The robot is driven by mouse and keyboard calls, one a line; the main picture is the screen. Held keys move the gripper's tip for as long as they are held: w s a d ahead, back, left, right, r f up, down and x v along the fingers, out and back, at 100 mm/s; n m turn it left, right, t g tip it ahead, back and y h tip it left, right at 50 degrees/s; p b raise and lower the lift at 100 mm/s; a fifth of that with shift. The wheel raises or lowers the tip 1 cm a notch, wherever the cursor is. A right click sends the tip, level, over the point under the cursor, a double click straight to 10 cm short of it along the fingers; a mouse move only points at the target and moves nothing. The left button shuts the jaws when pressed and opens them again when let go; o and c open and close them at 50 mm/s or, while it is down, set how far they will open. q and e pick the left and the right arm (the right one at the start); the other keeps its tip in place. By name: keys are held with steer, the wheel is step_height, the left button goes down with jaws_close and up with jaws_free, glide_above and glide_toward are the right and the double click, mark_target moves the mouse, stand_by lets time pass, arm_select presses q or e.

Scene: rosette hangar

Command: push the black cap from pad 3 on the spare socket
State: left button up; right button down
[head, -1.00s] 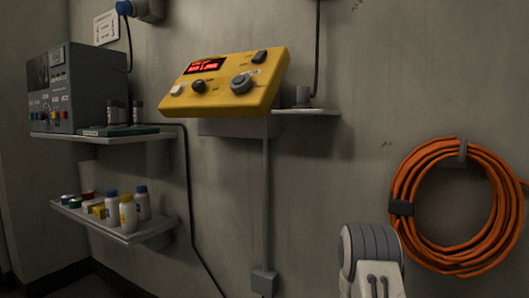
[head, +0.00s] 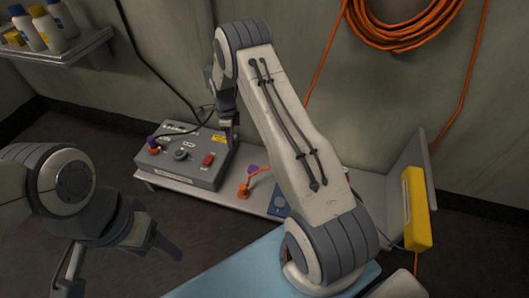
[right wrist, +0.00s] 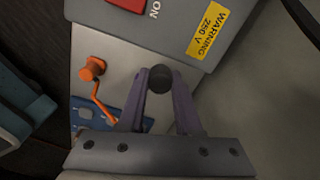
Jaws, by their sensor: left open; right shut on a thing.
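The black cap (right wrist: 160,78) is a small dark round thing between the fingertips of my right gripper (right wrist: 159,92), which is shut on it. In the head view my right gripper (head: 228,132) hangs beside the right end of a grey box (head: 182,178); the cap is too small to make out there. I cannot pick out the spare socket for sure. A blue plate (right wrist: 85,113), perhaps the one with the pads, lies partly behind my fingers; no pad number is readable. My left gripper (head: 118,258) is open and empty at the lower left.
The box has a red switch (right wrist: 128,3) and a yellow warning label (right wrist: 208,31). An orange plug-like piece (right wrist: 93,69) with a bent orange lead stands on the shelf (head: 222,200). A yellow case (head: 416,210) stands at right. A black cable runs down to the box.

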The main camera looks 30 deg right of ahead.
steer(key=shift+n, duration=0.6)
steer(key=w+a, duration=0.1)
steer(key=a, duration=0.1)
steer(key=w+a+r, duration=0.1)
steer(key=w+a, duration=0.1)
steer(key=a, duration=0.1)
steer(key=w+a+r, duration=0.1)
steer(key=w+a, duration=0.1)
steer(key=shift+a+r, duration=0.15)
steer(key=shift+a, duration=0.1)
steer(key=n, duration=0.1)
glide_toward(179, 152)
steer(key=shift+n, duration=0.3)
steer(key=shift+f, duration=2.7)
steer(key=shift+p, duration=0.35)
steer(key=shift+f, duration=0.45)
